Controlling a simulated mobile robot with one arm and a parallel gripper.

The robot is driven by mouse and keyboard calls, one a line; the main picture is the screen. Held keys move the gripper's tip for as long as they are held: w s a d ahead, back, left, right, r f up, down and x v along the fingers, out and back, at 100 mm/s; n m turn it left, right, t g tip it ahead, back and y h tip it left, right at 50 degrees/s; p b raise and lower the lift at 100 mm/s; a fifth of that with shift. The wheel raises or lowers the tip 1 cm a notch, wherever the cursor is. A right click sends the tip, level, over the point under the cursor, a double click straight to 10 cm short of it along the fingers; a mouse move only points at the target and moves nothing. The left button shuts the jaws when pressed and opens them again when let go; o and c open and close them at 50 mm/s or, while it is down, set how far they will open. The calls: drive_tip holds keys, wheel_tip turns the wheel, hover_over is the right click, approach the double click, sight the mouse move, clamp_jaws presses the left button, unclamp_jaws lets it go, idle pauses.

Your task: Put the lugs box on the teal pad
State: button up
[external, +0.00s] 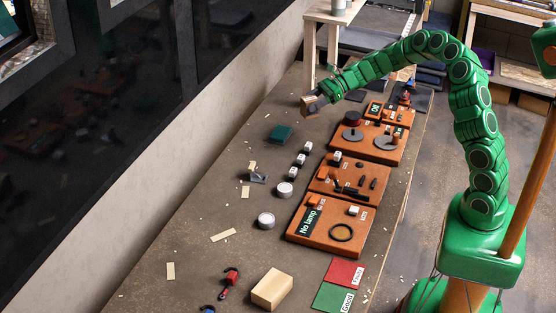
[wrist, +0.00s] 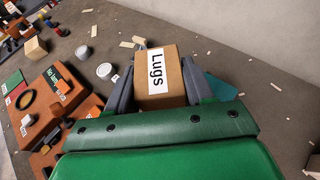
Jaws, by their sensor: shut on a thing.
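The lugs box is a small brown cardboard box with a white label reading "Lugs"; it shows between the fingers in the wrist view (wrist: 172,78) and as a small box at the end of my arm in the external view (external: 307,103). My gripper (external: 316,102) is shut on it and holds it above the table; its grey fingers flank the box in the wrist view (wrist: 155,85). The teal pad (external: 281,134) lies on the table to the lower left of my gripper in the external view. In the wrist view the teal pad (wrist: 220,88) is partly hidden behind the right finger.
Orange-brown boards (external: 327,221) with parts line the table's right side. Several white-labelled cubes and round silver tins (external: 285,190) stand left of them. A wooden block (external: 272,289) and red and green mats (external: 345,273) lie at the front. A wall runs along the left.

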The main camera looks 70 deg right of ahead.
drive_tip(key=shift+w+d+f, duration=0.5)
drive_tip(key=shift+w+f, duration=1.05)
drive_tip(key=shift+w, duration=0.5)
drive_tip(key=shift+w+d+f, duration=0.55)
drive_tip(key=shift+w+f, duration=0.95)
drive_tip(key=shift+w, duration=0.55)
drive_tip(key=shift+w+d+f, duration=0.5)
drive_tip(key=shift+w+f, duration=1.05)
drive_tip(key=shift+w, duration=0.5)
drive_tip(key=shift+w+f, duration=0.2)
drive_tip(key=shift+f, duration=1.5)
drive_tip(key=shift+f, duration=0.1)
drive_tip(key=o, duration=1.1)
